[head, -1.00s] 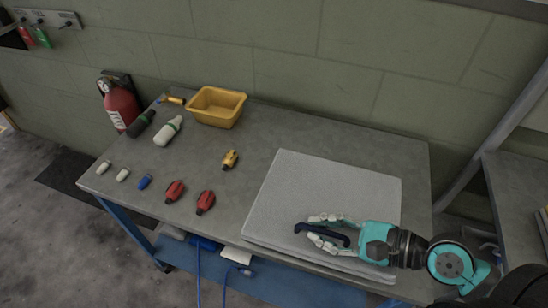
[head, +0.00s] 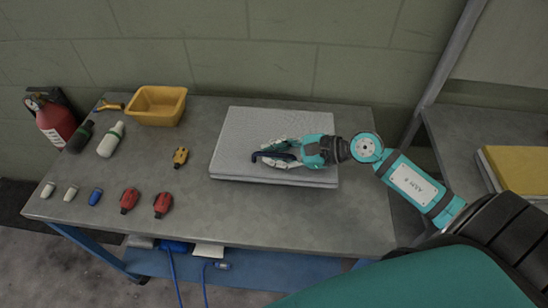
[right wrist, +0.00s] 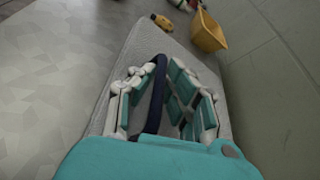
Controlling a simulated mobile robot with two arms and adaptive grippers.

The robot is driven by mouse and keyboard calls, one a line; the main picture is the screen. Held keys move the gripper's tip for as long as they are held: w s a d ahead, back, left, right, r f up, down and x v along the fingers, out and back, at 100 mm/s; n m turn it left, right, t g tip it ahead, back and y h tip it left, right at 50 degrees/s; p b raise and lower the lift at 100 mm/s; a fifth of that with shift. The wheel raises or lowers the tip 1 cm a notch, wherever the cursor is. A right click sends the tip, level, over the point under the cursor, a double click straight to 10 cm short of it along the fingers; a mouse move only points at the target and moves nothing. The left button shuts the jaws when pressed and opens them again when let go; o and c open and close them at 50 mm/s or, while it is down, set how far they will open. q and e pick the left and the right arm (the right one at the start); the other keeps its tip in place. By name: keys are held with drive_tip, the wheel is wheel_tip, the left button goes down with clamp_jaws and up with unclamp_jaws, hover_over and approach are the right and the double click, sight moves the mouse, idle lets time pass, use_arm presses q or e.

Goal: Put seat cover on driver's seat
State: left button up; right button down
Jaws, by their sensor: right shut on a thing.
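The seat cover is most likely the flat light-grey folded slab (head: 235,135) over the middle-right of the workbench, with a dark blue strap (head: 258,155) on its top. My right gripper (head: 277,153) reaches in from the right and is shut on the strap. In the right wrist view the strap (right wrist: 157,95) runs between my fingers, with the grey slab (right wrist: 150,40) behind it. I cannot tell whether the slab lies on the bench or hangs just above it. The driver's seat does not show. My left gripper is out of view.
The grey workbench (head: 300,225) holds a yellow bin (head: 157,105), a small yellow tool (head: 180,157), red items (head: 163,204) and bottles (head: 111,140) on its left. A fire extinguisher (head: 54,122) stands at the left. Another bench with a yellow pad (head: 520,168) is at the right.

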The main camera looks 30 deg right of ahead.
drive_tip(key=shift+s+f, duration=0.1)
drive_tip(key=shift+f, duration=0.9)
drive_tip(key=c, duration=1.4)
unclamp_jaws()
drive_tip(key=shift+o, duration=0.2)
